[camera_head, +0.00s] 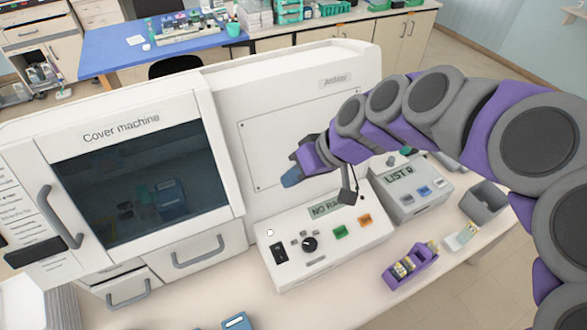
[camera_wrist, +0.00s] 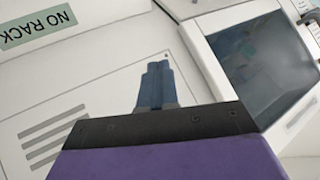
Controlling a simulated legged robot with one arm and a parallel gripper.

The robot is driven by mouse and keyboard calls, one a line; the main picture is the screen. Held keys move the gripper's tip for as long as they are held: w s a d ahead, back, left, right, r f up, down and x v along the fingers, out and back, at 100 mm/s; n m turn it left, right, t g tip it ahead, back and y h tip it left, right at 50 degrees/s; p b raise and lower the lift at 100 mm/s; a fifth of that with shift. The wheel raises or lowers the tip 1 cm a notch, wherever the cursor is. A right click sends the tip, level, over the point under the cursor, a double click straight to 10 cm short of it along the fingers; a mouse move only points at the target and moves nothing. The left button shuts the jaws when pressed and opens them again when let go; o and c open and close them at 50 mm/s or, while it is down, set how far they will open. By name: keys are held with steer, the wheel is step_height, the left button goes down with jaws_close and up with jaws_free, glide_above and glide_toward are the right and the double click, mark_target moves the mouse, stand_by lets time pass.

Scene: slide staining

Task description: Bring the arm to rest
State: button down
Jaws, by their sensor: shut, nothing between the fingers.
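My gripper (camera_head: 291,179) is at the end of my purple and grey arm, which reaches in from the right in the head view. It hangs in front of the white panel of the cover machine (camera_head: 120,128), above the control box with the "NO RACK" display (camera_head: 325,209). In the wrist view the blue fingers (camera_wrist: 155,85) are together with nothing between them. The "NO RACK" display also shows in the wrist view (camera_wrist: 38,26) at the upper left.
A box reading "LIST 0" (camera_head: 398,180) stands right of the control box. A purple rack (camera_head: 410,266) with slides, a small slide holder (camera_head: 462,236) and a grey bin (camera_head: 484,202) are on the right of the bench. A blue item (camera_head: 236,321) lies at the front edge.

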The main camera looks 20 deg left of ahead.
steer(key=s+d+f+m+h, duration=0.2)
steer(key=s+d+m, duration=0.1)
steer(key=s+d, duration=0.4)
steer(key=s+d+f+m+h+b, duration=0.1)
steer(key=s+d+f+m+h, duration=0.1)
steer(key=s+d, duration=0.5)
steer(key=s+d+f+m+h+b, duration=0.1)
steer(key=s+d+m, duration=0.4)
steer(key=d, duration=0.9)
steer(key=shift+s+d+f+g+h, duration=0.35)
steer(key=shift+s+f+h, duration=0.4)
steer(key=shift+s+h, duration=0.5)
